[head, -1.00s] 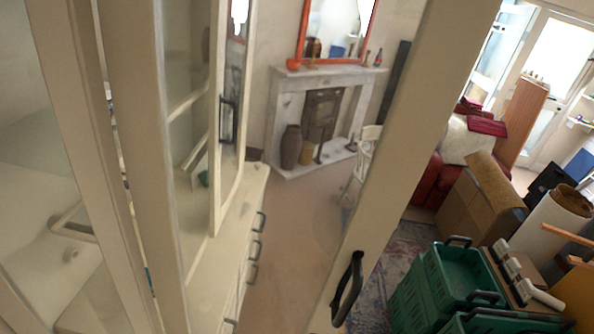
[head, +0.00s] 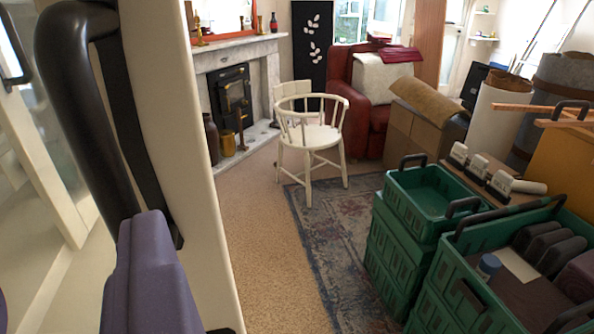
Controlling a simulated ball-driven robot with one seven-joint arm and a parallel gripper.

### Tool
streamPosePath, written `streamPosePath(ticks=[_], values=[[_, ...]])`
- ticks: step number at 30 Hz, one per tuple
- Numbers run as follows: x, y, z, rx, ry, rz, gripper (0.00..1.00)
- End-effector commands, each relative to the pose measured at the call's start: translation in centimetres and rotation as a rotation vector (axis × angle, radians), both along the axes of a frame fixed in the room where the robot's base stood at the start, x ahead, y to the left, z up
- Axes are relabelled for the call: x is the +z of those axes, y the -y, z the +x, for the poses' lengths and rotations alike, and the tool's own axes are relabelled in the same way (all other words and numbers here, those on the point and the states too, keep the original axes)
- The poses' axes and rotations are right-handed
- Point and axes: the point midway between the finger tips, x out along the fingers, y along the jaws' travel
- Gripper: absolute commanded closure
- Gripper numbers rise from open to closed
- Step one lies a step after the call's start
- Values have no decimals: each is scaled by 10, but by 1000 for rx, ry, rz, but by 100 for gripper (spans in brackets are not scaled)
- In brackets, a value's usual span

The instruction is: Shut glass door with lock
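The cream-framed door (head: 205,220) stands close in front of me at the left, its edge slanting down the picture. Its black bar handle (head: 75,100) is very near, and its lower part is hidden behind a purple finger. My gripper (head: 75,295) shows only in part at the bottom left. One purple finger is beside the handle, and a sliver of the other shows at the left edge. The fingers are apart, with a gap between them. I cannot tell whether they touch the handle. I cannot make out a lock.
Another cream cabinet part with a dark handle (head: 14,50) is at the far left. Green crates (head: 400,255) stand at the right on a patterned rug (head: 330,230). A white chair (head: 312,135) stands mid-room. Bare carpet (head: 250,210) lies between door and rug.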

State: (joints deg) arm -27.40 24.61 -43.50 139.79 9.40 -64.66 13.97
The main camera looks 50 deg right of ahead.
Motion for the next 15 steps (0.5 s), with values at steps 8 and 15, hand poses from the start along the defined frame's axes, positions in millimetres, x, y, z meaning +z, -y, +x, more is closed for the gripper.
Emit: streamPosePath(ticks=[8, 15], values=[[-1, 12, 16, -5, 13, -27, 59], [0, 27, 53, -5, 13, -27, 59]])
